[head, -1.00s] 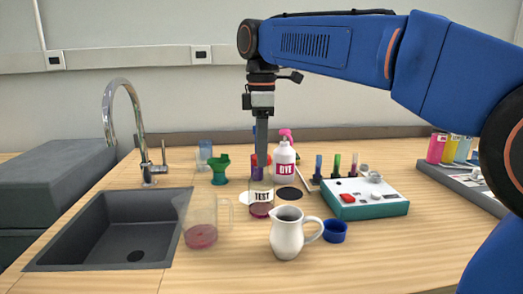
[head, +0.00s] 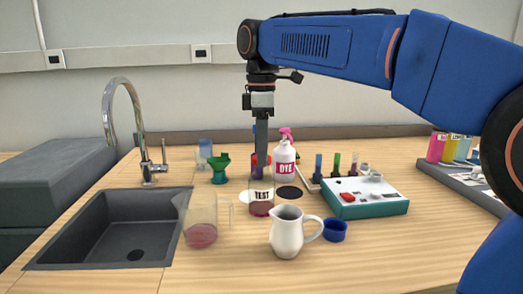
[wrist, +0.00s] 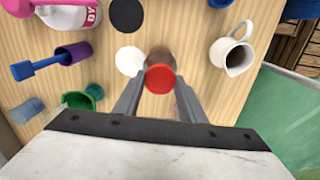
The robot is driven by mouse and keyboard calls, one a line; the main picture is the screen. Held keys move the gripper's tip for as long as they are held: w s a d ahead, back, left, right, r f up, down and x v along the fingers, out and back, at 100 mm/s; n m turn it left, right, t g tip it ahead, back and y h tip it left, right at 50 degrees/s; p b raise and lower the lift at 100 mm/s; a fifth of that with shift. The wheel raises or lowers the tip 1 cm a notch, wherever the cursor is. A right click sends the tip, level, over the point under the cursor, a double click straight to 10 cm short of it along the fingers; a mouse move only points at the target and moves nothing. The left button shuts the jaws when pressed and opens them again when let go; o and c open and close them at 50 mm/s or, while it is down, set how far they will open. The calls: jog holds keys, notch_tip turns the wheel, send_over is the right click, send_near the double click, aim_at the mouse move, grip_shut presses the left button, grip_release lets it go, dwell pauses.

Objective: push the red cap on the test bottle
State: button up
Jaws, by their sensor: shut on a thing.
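The test bottle (head: 261,196) is a clear jar with a TEST label and a little dark red liquid at its bottom. It stands upright on the counter. The red cap (wrist: 160,78) shows in the wrist view, between the fingertips of my gripper (wrist: 158,95). In the head view my gripper (head: 261,158) points straight down above the bottle, and its fingers hide most of the cap. The fingers are closed on the red cap, which sits over the bottle's mouth. I cannot tell whether the cap is fully seated.
A white jug (head: 287,235) stands close in front, with a blue cap (head: 335,230) beside it. A clear beaker (head: 201,222) is to the left, near the sink (head: 120,232). A dye bottle (head: 285,165) and green funnel (head: 220,170) stand behind. A teal device (head: 365,200) is right.

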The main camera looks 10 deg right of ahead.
dwell(0.3)
jog(key=o, duration=1.6)
jog(key=shift+r, duration=3.5)
grip_shut()
jog(key=shift+f, duration=3.5)
